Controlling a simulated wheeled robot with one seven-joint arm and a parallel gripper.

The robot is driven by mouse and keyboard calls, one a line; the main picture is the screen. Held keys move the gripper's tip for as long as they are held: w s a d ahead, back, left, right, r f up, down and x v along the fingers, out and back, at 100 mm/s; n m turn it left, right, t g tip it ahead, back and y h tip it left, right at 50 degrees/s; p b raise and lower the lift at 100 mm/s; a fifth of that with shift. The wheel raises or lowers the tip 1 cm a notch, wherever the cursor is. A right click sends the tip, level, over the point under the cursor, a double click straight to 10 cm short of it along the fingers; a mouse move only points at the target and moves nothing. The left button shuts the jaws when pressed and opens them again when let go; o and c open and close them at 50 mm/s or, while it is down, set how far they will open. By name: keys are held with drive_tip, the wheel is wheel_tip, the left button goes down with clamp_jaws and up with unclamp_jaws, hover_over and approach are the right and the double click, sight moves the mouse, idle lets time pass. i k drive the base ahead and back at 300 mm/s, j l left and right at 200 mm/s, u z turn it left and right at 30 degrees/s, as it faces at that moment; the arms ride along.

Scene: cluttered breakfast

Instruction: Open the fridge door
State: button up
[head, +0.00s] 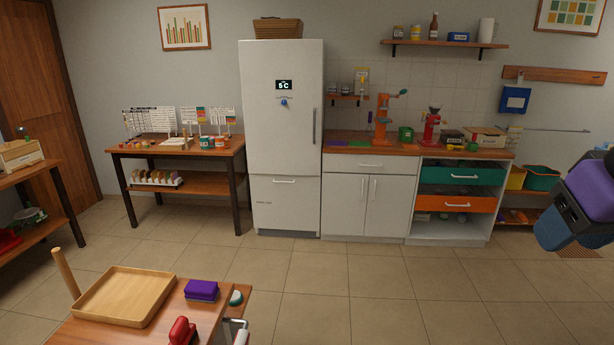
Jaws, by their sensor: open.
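The white fridge (262,120) stands against the back wall, near the middle of the head view. Its tall upper door is shut. A vertical grey door handle (314,126) runs along the door's right edge. A small display (284,85) reads about 5 °C, with a blue round piece below it. A shut lower drawer front (286,205) has a horizontal handle. Part of my arm shows at the right edge, far from the fridge. My gripper's fingers do not show.
Tiled floor (330,285) is clear before the fridge. A counter (395,148) with cabinets adjoins its right side; a wooden table (175,147) stands to its left. A wooden table with a tray (125,297) is in the left foreground. A basket (278,28) sits atop the fridge.

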sight(280, 139)
drive_tip(key=i, duration=3.6)
drive_tip(key=i+u, duration=0.2)
drive_tip(key=i, duration=0.25)
drive_tip(key=i+l+u, duration=0.2)
drive_tip(key=i, duration=0.2)
